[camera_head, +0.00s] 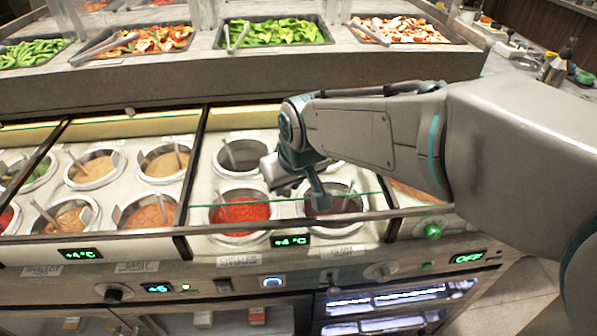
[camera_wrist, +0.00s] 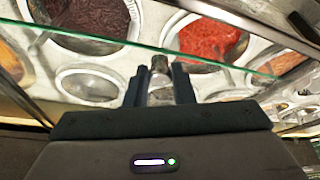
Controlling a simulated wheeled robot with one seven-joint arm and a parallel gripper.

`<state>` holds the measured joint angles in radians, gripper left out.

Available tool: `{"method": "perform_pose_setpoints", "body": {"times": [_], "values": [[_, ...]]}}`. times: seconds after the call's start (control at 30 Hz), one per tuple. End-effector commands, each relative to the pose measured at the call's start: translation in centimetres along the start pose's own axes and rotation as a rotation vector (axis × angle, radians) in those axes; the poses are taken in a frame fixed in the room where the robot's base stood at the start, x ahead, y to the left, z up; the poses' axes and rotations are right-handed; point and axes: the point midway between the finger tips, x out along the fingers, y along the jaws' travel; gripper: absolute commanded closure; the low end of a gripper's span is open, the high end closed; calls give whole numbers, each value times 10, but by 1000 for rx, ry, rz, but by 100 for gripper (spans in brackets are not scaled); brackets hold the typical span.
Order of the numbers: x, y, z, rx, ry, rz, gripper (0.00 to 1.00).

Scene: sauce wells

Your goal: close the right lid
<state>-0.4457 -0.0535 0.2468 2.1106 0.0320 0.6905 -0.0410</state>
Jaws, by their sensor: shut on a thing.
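The right lid is a clear glass pane with a green front edge (camera_head: 288,208). In the head view its edge crosses the front row of wells in the right section, short of the front rail. In the wrist view the green edge (camera_wrist: 100,40) runs slantwise behind the fingertips. My gripper (camera_head: 316,194) is at the middle of this edge, above the front wells. In the wrist view my gripper (camera_wrist: 160,85) is shut on a short metal handle with a dark top (camera_wrist: 160,66), which appears to be the lid's handle. My arm hides part of the right section.
Sauce wells with spoons sit below, including a red one (camera_head: 240,210) and a dark one (camera_head: 335,202). Dark dividers (camera_head: 196,165) flank the right section. The front rail (camera_head: 280,226) runs before the wells. Food trays (camera_head: 275,32) stand on a raised shelf behind.

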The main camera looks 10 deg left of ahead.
Motion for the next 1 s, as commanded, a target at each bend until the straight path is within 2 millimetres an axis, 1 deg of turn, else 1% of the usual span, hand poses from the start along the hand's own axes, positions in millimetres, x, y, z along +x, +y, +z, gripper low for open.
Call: {"method": "perform_pose_setpoints", "body": {"times": [0.1, 0.37, 0.4, 0.43, 0.47, 0.77, 0.87, 0.97, 1.0], "values": [[-1, -3, 2, -5, -1, -2, 100], [-1, -3, 1, -4, -1, -3, 100], [-1, -3, 1, -4, -1, -2, 70], [-1, -3, 1, -4, 0, -2, 61], [-1, -3, 1, -3, 0, -2, 56], [-3, -1, 1, -1, 1, -1, 56], [-11, -1, 0, -1, 2, -1, 56], [-27, -1, 0, 1, 4, 0, 56], [-36, -1, 0, 0, 5, 0, 56]]}}
